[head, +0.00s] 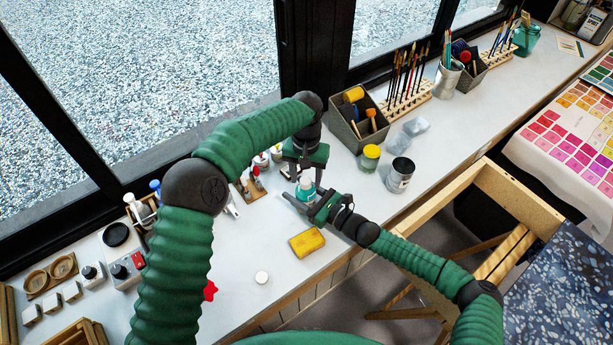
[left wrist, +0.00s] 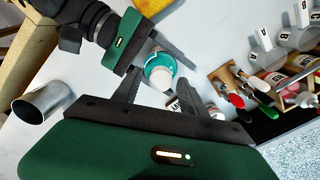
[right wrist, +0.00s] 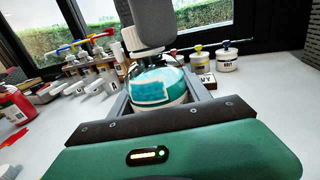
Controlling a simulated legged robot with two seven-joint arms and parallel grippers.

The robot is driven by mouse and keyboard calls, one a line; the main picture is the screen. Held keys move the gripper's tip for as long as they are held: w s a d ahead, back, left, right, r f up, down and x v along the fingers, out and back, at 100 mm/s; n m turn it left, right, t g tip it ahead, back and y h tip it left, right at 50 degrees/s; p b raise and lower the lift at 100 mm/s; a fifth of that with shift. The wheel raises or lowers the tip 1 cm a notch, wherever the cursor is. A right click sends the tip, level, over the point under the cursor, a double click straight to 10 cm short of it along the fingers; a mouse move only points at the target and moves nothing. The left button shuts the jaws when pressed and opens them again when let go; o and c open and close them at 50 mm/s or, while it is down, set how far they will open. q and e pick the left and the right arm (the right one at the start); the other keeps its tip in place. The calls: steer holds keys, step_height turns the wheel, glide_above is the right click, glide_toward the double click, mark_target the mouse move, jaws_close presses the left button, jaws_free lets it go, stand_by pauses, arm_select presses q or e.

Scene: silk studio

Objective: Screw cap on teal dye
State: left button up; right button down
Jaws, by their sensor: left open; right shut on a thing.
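The teal dye bottle (head: 306,184) stands at the table's middle, between my two grippers. My right gripper (head: 304,194) is shut around its body from the front right. The bottle fills the jaws in the right wrist view (right wrist: 158,84). A white cap (right wrist: 131,38) shows at the bottle's top; it also shows in the left wrist view (left wrist: 160,77). I cannot tell whether it is seated. My left gripper (head: 304,172) is above the bottle, its fingers open and apart on either side of the white top. One grey left finger hides part of the neck in the right wrist view.
A yellow-lidded jar (head: 370,157) and a metal cup (head: 400,175) stand to the right. Small jars and a wooden rack (head: 250,188) stand behind and left.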

arm_select(q)
step_height(320, 180, up, 4)
steer(key=shift+r, duration=0.25)
steer(key=shift+r+n, duration=0.6)
steer(key=shift+r, duration=1.15)
steer(key=shift+c, duration=0.3)
steer(key=shift+f, duration=0.1)
step_height(320, 180, down, 8)
steer(key=shift+c, duration=0.4)
jaws_close()
